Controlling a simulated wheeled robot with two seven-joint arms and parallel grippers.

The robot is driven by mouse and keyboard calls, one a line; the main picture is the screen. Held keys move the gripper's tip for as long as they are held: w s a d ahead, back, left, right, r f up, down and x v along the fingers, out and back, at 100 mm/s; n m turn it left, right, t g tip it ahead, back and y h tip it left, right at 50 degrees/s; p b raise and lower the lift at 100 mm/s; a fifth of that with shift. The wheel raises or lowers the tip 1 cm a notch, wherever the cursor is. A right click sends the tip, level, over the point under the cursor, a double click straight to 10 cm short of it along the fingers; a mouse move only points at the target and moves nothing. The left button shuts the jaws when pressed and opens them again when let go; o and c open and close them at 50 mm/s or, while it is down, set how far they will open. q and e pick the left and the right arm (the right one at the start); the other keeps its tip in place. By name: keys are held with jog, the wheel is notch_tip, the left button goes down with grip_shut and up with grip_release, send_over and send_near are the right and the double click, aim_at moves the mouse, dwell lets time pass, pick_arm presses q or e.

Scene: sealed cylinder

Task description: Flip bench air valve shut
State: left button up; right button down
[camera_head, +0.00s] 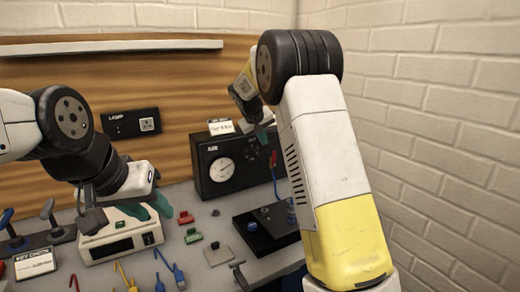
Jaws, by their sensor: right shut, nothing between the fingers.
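The black bench air box (205,180), marked AIR, stands against the wooden back panel with a round white gauge (222,169) on its front. A small red lever (273,159) stands roughly upright at the box's right end, partly beside my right arm; it looks like the valve handle. My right gripper (262,130) is shut and empty, its teal fingertips just above and left of the red lever, apart from it in the picture. My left gripper (150,210) hangs over the white instrument with teal fingertips showing; its opening is unclear.
A white-cased instrument (120,244) sits below my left gripper. Red (185,217) and green (193,236) clips, a grey block (217,254) and a black plate (250,235) lie on the bench. A white card (221,126) stands on the air box. A brick wall (450,120) closes the right side.

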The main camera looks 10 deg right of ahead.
send_near(274, 159)
jog(key=w+f, duration=0.4)
jog(key=shift+s+d+f, duration=0.1)
jog(key=shift+f, duration=0.1)
dwell(0.3)
